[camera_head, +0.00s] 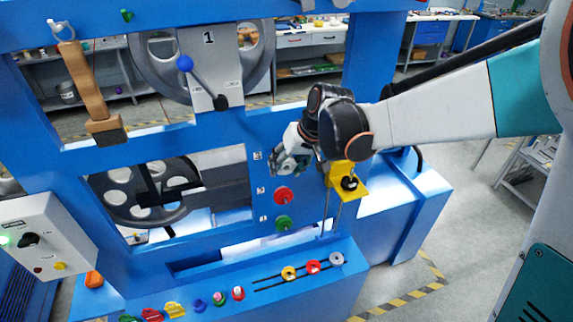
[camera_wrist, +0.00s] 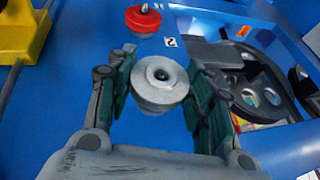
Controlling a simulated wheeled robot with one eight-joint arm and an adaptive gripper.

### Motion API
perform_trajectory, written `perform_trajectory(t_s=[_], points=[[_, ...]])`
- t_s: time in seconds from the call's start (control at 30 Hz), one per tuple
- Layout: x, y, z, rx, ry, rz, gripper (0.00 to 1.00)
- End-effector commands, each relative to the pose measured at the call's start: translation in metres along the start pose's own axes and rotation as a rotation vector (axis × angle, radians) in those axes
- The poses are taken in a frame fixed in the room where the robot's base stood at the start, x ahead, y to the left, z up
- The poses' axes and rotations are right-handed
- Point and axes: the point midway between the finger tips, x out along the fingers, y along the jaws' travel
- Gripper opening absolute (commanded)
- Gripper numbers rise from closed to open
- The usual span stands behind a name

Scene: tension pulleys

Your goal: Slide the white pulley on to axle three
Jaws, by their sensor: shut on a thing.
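My gripper (camera_head: 287,165) is at the blue panel beside the label 3 (camera_head: 257,156). In the wrist view my gripper (camera_wrist: 163,88) is shut on the white pulley (camera_wrist: 160,75), a pale grey grooved disc with a centre hole. The pulley's face points toward the wrist camera. A green pulley (camera_head: 284,223) is on axle one.
A yellow block (camera_head: 347,180) on vertical rods stands just right of my gripper. A slotted shelf below holds yellow (camera_head: 289,273), red (camera_head: 313,267) and pale grey (camera_head: 336,259) round pieces. A window with a dark wheel (camera_head: 150,190) is left of the axles.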

Motion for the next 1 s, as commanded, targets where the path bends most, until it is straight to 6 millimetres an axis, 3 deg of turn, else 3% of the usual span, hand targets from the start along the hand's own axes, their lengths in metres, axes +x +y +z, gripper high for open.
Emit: perform_trajectory(t_s=[1.0], points=[[0.007,0.0,-0.017,0.0,0.0,0.0,0.22]])
